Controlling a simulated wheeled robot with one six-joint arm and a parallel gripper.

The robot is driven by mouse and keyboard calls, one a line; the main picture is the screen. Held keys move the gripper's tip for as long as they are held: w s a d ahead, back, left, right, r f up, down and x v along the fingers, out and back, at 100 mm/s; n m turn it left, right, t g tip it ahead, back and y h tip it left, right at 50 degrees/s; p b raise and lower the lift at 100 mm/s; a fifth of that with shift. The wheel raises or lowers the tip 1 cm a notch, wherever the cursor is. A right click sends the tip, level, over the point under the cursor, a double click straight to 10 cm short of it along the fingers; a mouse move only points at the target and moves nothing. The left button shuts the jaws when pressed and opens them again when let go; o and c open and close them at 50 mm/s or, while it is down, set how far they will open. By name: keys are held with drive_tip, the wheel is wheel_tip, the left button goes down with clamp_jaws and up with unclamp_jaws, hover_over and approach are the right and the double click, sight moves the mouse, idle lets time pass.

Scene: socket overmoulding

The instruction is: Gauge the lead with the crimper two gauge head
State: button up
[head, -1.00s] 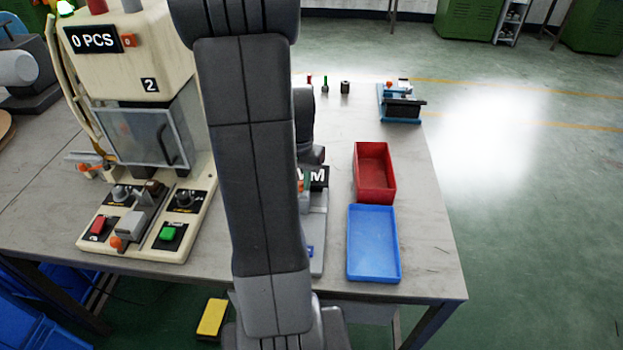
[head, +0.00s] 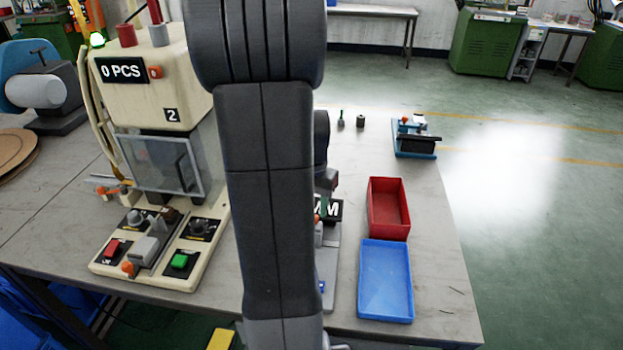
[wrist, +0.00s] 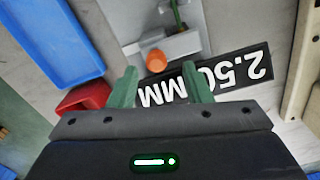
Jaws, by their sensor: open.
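The gauge station, with a black 2.50 MM sign (wrist: 235,72), lies just beyond my gripper in the wrist view. Its sign (head: 330,210) shows partly beside my arm in the head view. My gripper (wrist: 159,82) is open, its two green fingers apart near the sign, with nothing seen held. An orange round part (wrist: 155,61) sits on the station, beside a grey block with a thin green piece (wrist: 176,14). Crimper two (head: 150,75), a cream machine marked 2, stands left of my arm. I cannot make out the lead for certain.
A blue tray (head: 386,307) and a red tray (head: 373,229) lie right of the station. A blue-based fixture (head: 415,152) is at the far right corner.

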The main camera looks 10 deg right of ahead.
wheel_tip(320, 180, up, 11)
drive_tip(key=shift+p, duration=0.3)
drive_tip(key=shift+f, duration=0.1)
wheel_tip(320, 180, down, 14)
drive_tip(key=shift+r+b, duration=0.15)
drive_tip(key=shift+b, duration=0.3)
drive_tip(key=shift+d, duration=0.25)
drive_tip(key=shift+s+d, duration=0.2)
drive_tip(key=shift+d, duration=0.25)
